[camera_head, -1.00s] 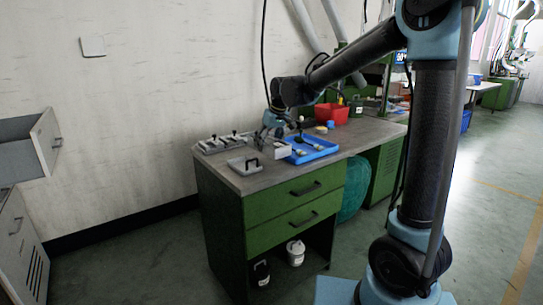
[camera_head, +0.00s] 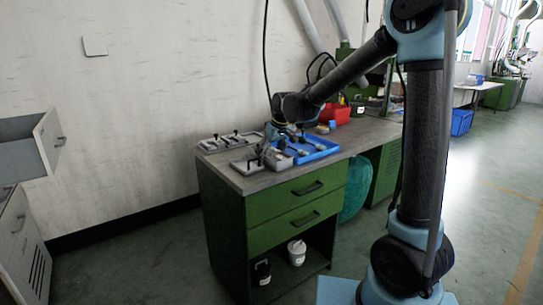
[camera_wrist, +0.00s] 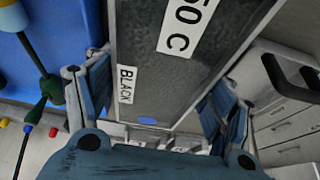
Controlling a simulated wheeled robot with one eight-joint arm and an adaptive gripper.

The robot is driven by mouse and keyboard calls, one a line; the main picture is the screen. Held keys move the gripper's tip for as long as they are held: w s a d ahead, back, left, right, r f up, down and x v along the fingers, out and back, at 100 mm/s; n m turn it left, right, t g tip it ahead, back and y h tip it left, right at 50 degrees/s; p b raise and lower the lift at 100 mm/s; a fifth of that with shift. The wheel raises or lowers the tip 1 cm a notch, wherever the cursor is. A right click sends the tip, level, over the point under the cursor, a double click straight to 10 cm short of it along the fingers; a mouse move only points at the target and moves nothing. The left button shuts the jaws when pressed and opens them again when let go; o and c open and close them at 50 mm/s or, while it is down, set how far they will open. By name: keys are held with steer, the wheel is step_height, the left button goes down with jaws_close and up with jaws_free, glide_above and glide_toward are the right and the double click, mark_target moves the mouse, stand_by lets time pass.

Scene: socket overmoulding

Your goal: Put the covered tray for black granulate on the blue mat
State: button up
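A grey tray with a dark top face and white labels reading "BLACK" and "50 C" (camera_wrist: 152,75) fills the middle of the wrist view. In the head view it is a small pale box (camera_head: 283,159) on the bench, partly hidden by my gripper. My gripper (camera_head: 272,153) is down at this tray. In the wrist view its two blue fingers (camera_wrist: 158,95) stand on either side of the tray, close to its edges; whether they press on it cannot be told. A flat blue surface with tools on it (camera_head: 322,155) lies just right of the tray; a separate blue mat is not discernible.
A grey tray with a black handle (camera_head: 243,165) stands close on the left. A grey rack of handled parts (camera_head: 225,141) lies behind it. A red bin (camera_head: 335,113) stands at the back right. Bare bench top (camera_head: 365,137) shows right of the blue surface.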

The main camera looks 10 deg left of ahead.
stand_by(0.3)
steer(key=v, duration=1.2)
